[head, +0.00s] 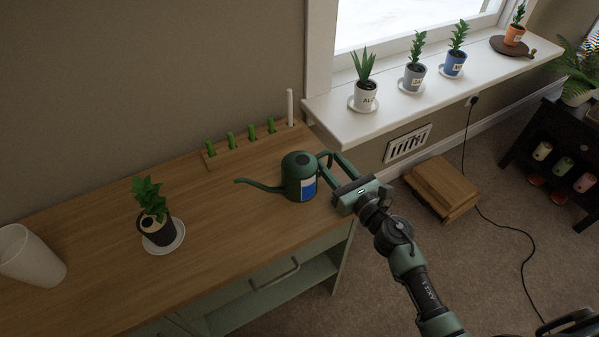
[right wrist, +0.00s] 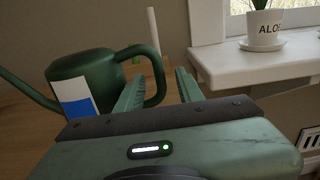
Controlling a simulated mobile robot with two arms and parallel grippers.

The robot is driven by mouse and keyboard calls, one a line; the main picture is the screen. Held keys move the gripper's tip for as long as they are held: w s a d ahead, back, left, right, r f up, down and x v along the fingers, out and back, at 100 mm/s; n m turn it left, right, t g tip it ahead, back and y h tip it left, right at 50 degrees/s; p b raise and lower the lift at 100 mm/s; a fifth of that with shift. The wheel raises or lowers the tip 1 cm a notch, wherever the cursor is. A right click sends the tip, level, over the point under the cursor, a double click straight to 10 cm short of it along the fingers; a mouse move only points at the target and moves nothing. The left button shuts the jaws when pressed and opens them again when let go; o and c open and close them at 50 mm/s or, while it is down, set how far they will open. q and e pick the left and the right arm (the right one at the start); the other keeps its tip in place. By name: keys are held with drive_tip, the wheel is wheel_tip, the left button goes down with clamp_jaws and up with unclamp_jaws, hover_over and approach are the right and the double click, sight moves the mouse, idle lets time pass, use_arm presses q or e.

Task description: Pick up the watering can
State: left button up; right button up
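The dark green watering can (head: 297,173) stands upright on the wooden cabinet top near its right end, its spout pointing left and a blue-and-white label on its body. It also fills the left of the right wrist view (right wrist: 82,72). Its loop handle (right wrist: 161,70) faces my right gripper. My right gripper (head: 336,158) is open, with its fingers apart at the handle. In the right wrist view the handle's outer side shows between the two fingers (right wrist: 160,85); contact cannot be made out. My left gripper is not in view.
A potted plant on a saucer (head: 158,232) and a white cup (head: 30,257) stand left on the cabinet top (head: 225,222). Behind the can are a wooden rack with green pegs (head: 241,148) and a white stick (head: 290,108). The windowsill (head: 349,124) with several pots is at right.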

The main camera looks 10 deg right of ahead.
drive_tip(key=shift+w+a+f, duration=0.1)
drive_tip(key=shift+w+a, duration=0.1)
drive_tip(key=shift+w, duration=0.5)
clamp_jaws()
idle(0.8)
